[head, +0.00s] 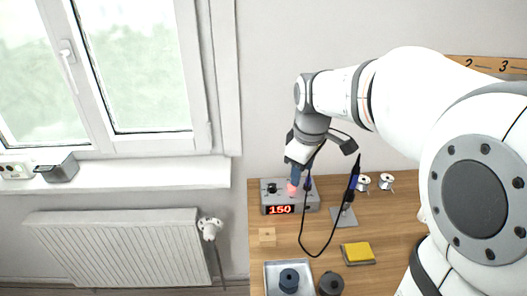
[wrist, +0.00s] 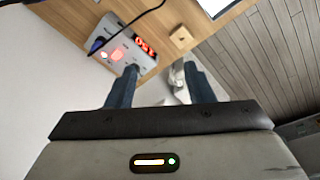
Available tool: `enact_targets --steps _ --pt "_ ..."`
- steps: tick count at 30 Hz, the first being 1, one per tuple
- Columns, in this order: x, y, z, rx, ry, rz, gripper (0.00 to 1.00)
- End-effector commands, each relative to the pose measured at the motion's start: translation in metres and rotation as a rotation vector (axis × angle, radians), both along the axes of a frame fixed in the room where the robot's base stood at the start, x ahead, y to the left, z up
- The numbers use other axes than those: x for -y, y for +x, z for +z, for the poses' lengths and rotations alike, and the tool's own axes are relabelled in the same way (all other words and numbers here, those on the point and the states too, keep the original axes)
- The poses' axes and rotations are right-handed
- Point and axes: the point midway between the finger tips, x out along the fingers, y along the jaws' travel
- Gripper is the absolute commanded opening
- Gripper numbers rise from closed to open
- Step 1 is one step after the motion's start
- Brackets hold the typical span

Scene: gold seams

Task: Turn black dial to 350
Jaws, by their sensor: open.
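The grey soldering station (head: 311,200) sits at the back left of the wooden bench, its red display (head: 280,210) reading 150. The black dial (head: 271,188) is on its top, left of a red lit part (head: 291,189). My gripper (head: 297,178) points down over the station, right of the dial. In the wrist view my gripper (wrist: 161,70) is open with nothing between its blue fingers. The station (wrist: 111,34) is there at upper left, with the display (wrist: 145,46) and red part (wrist: 117,54). The left fingertip overlaps the station's edge; I cannot make out the dial there.
A soldering iron (head: 352,180) on a stand with a looping black cable is just right of the station. A wooden block (head: 267,237), a metal tray (head: 266,277) and a yellow sponge (head: 357,252) lie in front. Solder spools (head: 386,181) stand behind.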

Motion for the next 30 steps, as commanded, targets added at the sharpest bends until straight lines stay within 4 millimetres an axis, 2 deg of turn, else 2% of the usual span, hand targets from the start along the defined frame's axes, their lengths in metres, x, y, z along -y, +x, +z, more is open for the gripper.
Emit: enact_targets --steps 1,5,9,15,18,21,26,30 --pt "-0.003 0.021 -0.012 -0.018 -0.014 0.086 0.48" --pt "-0.012 0.070 -0.035 -0.054 -0.048 0.334 0.48" --pt "-0.023 0.120 -0.069 -0.090 -0.076 0.604 0.48" --pt "-0.037 0.176 -0.120 -0.130 -0.097 0.941 0.48" --pt "-0.043 0.192 -0.138 -0.141 -0.101 1.055 0.48" --pt "-0.045 0.200 -0.148 -0.147 -0.103 1.122 0.48" --pt "-0.046 0.204 -0.160 -0.149 -0.104 1.151 0.48" --pt "-0.046 0.203 -0.180 -0.152 -0.102 1.150 0.48"
